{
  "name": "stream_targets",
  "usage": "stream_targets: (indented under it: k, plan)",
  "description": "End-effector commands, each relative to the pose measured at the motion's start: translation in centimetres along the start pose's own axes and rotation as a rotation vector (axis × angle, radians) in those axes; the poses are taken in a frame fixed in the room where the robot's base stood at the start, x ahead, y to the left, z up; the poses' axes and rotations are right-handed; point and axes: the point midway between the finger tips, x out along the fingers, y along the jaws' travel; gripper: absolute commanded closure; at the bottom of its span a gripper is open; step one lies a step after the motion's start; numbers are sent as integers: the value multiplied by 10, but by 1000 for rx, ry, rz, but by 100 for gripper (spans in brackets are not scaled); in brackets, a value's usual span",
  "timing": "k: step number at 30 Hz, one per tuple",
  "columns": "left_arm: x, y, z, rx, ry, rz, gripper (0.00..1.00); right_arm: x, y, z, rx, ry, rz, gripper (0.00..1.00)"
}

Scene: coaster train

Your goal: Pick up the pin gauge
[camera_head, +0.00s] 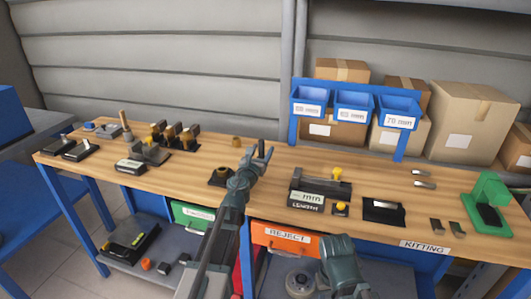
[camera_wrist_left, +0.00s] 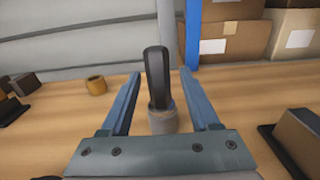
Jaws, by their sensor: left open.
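The pin gauge appears to be the upright piece with a dark faceted shaft and a grey round lower part; in the left wrist view the pin gauge (camera_wrist_left: 156,82) stands between my open fingers. My left gripper (camera_wrist_left: 155,105) shows no finger touching it. In the head view the dark top of the pin gauge (camera_head: 262,148) shows just beyond my left gripper (camera_head: 254,160), which hides its lower part. A teal part of my right arm shows low in the head view; its fingers cannot be made out.
A small brass ring (camera_wrist_left: 96,85) stands left of the pin gauge. A blue rack post (camera_wrist_left: 193,35) rises behind. A black block (camera_head: 221,177) sits left of my gripper, and a length gauge stand (camera_head: 308,186) to the right. The wooden bench (camera_head: 215,152) is partly clear.

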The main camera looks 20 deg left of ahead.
Motion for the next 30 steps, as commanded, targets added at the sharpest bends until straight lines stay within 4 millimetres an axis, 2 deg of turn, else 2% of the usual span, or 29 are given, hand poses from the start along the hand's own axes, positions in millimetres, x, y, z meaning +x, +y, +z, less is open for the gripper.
stream_targets:
  k: [4, 12, 15, 30]
  plan:
    - [-1, 0, 0, 0, 0, 0, 38, 0, 0, 0, 0, 0, 0, 50]
    - [-1, 0, 0, 0, 0, 0, 87, 0, 0, 0, 0, 0, 0, 50]
    - [-1, 0, 0, 0, 0, 0, 100, 0, 0, 0, 0, 0, 0, 50]
    - [-1, -1, 3, 0, 0, 0, 100, -3, 0, 0, 0, 0, 0, 50]
